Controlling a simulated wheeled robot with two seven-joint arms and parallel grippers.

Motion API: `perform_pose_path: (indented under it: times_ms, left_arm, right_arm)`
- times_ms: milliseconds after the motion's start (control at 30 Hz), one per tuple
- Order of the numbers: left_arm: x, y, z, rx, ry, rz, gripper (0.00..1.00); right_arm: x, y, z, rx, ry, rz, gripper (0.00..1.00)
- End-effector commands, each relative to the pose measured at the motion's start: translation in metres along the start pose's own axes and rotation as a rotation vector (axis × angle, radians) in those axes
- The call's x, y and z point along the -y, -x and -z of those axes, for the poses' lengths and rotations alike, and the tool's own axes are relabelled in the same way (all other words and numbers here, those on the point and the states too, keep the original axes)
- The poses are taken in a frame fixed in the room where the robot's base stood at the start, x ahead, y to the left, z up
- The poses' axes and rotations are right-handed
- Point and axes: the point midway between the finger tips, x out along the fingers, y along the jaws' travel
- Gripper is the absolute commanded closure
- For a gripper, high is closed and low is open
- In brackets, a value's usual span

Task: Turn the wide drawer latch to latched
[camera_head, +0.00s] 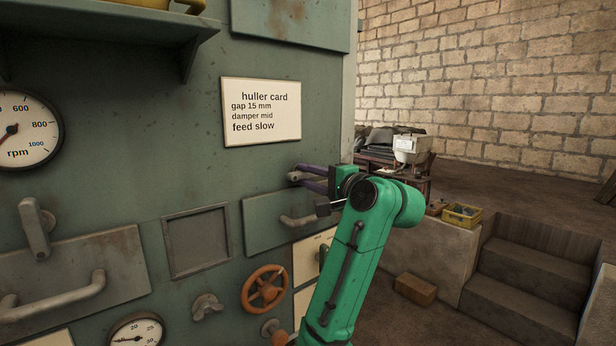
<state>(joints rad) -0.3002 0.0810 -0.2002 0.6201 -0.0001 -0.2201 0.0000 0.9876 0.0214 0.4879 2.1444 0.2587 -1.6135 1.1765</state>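A drawer front (262,226) with a grey bar handle (298,220) is set in the green panel at the middle of the view. A small grey latch (294,176) sits at its top edge, mostly hidden by my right gripper. My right gripper (304,178) reaches in from the right, its dark fingers pointing left at this latch; whether they grip it is unclear. Another drawer front (100,258) at the left has a long handle (55,296) and an upright grey latch (37,228) above it. No label shows which drawer is the wide one. My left gripper is out of view.
An orange handwheel (265,289), a grey knob (206,306) and two gauges (22,130) are on the panel. A card (261,111) hangs above. A shelf (110,25) juts out at upper left. Steps (520,280) and a yellow crate (461,216) are at right.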

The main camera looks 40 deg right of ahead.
Motion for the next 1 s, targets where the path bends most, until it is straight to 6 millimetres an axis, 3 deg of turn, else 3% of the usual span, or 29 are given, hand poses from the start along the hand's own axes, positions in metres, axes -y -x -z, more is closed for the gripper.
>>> perform_pose_path:
  times_ms: [467, 1000]
  left_arm:
    - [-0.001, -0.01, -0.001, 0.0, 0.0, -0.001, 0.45]
    - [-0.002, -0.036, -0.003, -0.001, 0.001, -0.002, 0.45]
  right_arm:
    - [-0.003, 0.0, 0.001, -0.003, 0.142, -0.002, 1.0]
    - [-0.003, 0.001, 0.001, -0.003, 0.628, -0.003, 1.0]
